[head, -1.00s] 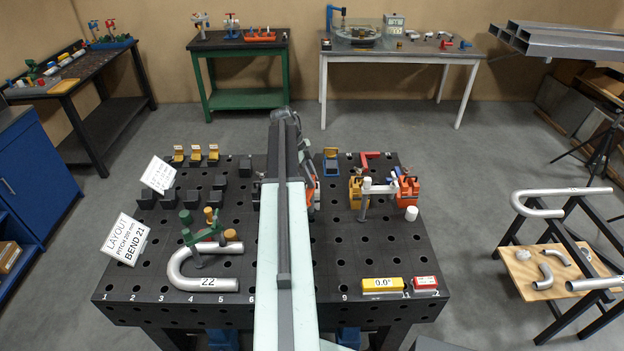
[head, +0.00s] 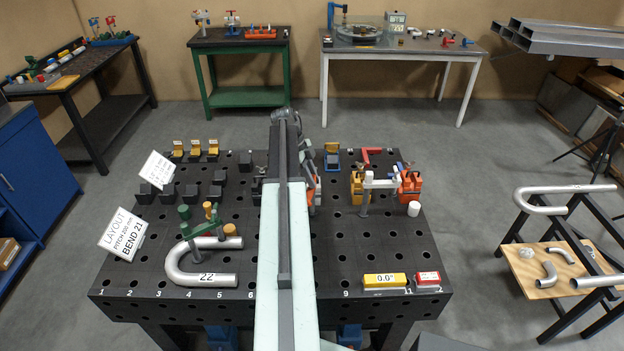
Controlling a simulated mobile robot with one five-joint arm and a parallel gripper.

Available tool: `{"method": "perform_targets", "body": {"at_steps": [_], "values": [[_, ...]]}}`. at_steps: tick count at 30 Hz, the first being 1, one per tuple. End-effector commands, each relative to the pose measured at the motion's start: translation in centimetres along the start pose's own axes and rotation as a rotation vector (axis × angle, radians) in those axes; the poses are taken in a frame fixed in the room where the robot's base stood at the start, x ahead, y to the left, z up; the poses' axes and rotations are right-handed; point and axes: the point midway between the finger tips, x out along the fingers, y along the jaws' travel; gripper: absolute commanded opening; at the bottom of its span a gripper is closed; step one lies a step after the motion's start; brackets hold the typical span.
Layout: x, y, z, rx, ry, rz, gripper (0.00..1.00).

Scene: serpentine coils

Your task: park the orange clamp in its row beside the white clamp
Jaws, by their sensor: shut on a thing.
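My arm stretches away over the dark table, and its end is mostly hidden behind its own links. Orange parts of what looks like the orange clamp (head: 313,182) show just right of the arm. My gripper (head: 312,204) is shut there, with its fingertips hardly visible. The white clamp (head: 381,183) stands upright to the right, apart from my gripper, between a yellow-orange block and an orange block. A gap of bare table lies between my gripper and the yellow-orange block.
The perforated table (head: 330,262) has bare room at front centre. A green clamp (head: 196,233) stands by the bent pipe (head: 178,268) marked 22. The yellow-orange block (head: 357,187) and orange block (head: 410,186) flank the white clamp. A yellow level (head: 385,281) lies at front right.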

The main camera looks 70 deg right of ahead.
Motion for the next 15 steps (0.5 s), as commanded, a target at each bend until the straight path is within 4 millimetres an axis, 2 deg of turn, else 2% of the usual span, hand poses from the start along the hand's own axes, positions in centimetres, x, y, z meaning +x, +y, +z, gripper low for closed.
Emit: {"method": "perform_targets", "body": {"at_steps": [15], "values": [[0.56,-0.01,0.15,0.001,0.001,0.001,0.0]]}}
